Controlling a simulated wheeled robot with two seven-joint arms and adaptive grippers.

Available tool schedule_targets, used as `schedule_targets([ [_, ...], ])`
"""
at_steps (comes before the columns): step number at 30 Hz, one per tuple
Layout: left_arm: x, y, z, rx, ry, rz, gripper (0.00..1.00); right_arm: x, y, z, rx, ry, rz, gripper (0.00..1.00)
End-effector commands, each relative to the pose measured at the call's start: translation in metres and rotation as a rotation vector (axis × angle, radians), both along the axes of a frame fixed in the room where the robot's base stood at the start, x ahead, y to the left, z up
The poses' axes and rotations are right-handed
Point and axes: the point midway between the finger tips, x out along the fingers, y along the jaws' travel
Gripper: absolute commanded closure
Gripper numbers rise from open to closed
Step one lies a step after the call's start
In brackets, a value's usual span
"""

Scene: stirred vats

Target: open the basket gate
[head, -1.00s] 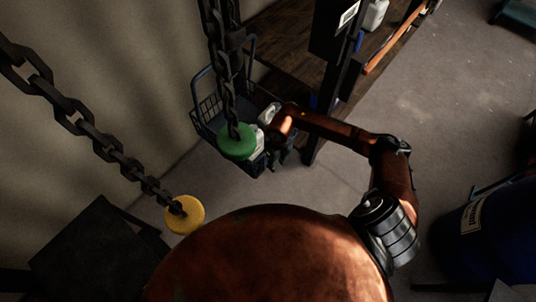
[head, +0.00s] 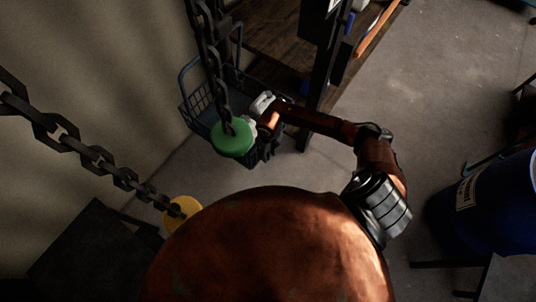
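A dark wire basket (head: 196,104) with a raised handle stands near the wall, left of the wooden bench. A white container (head: 262,103) shows in it. My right arm reaches left over the basket's right side. My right gripper (head: 268,147) is a dark shape below the wrist, against the basket's front right corner. Its fingers are too dark to make out, so I cannot tell whether it touches the basket or is open. The gate cannot be told apart from the basket's other sides. My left gripper is not in view.
A green disc (head: 231,139) on a heavy chain hangs in front of the basket and hides part of it. A yellow disc (head: 181,212) hangs on another chain at lower left. A dark bench post (head: 322,85) stands right of the basket. A blue barrel (head: 490,208) stands at right.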

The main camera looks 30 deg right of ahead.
Motion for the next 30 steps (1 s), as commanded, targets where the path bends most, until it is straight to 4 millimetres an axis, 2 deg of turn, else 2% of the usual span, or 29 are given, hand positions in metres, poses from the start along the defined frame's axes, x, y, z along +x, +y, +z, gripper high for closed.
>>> schedule_targets([
  [3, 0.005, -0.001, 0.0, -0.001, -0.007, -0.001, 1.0, 0.0, 0.001, -0.001, 0.0, 0.0, 0.001, 0.71],
  [8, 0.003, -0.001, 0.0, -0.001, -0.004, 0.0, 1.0, 0.001, 0.001, -0.001, 0.0, 0.0, 0.002, 0.73],
  [20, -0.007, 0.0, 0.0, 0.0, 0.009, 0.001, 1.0, 0.001, 0.001, -0.001, 0.0, 0.0, 0.003, 1.0],
  [30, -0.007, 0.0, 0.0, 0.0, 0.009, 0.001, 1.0, 0.001, 0.001, -0.001, 0.0, 0.0, 0.003, 1.0],
])
